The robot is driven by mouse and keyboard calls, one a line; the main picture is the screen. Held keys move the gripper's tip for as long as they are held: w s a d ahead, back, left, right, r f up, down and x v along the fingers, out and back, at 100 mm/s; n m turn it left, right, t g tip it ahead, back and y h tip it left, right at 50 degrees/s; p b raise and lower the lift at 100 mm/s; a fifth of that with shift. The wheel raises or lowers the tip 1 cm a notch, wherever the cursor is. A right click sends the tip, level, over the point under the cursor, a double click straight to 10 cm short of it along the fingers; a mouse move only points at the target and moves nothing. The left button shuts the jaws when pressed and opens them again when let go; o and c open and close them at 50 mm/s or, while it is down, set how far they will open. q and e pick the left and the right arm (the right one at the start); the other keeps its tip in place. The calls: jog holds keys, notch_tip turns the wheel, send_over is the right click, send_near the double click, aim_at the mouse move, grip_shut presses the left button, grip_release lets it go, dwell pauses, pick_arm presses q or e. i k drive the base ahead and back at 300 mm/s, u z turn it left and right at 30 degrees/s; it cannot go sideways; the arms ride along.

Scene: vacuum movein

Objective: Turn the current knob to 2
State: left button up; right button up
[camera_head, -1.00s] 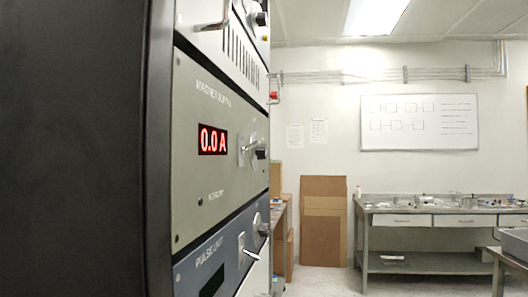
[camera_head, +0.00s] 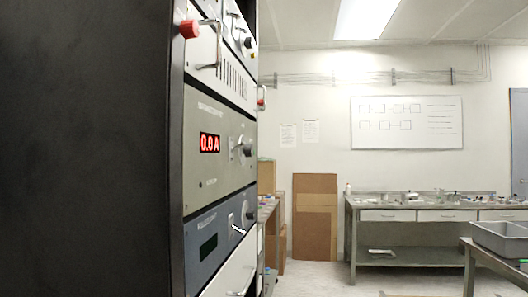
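A rack of instruments stands close on the left, seen at a steep angle. Its grey-green panel (camera_head: 217,104) has a red display (camera_head: 210,144) reading 0.0 A. To the right of the display, a switch and a knob (camera_head: 245,147) stick out from the panel; which mark the knob points at is too small to tell. The panel's lettering is too blurred to read with certainty. Neither of my grippers is in view.
A blue panel (camera_head: 220,238) with a dark display sits below. A red button (camera_head: 189,29) and handles stick out above. The rack's dark side (camera_head: 85,150) fills the left. Floor (camera_head: 325,280) is open to the right, before a bench (camera_head: 425,214), cardboard (camera_head: 315,215) and a table with a grey bin (camera_head: 502,238).

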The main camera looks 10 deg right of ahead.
aim_at(249, 150)
jog(key=k, duration=0.5)
jog(key=z, duration=1.45)
jog(key=i, duration=1.2)
jog(key=u, duration=1.85)
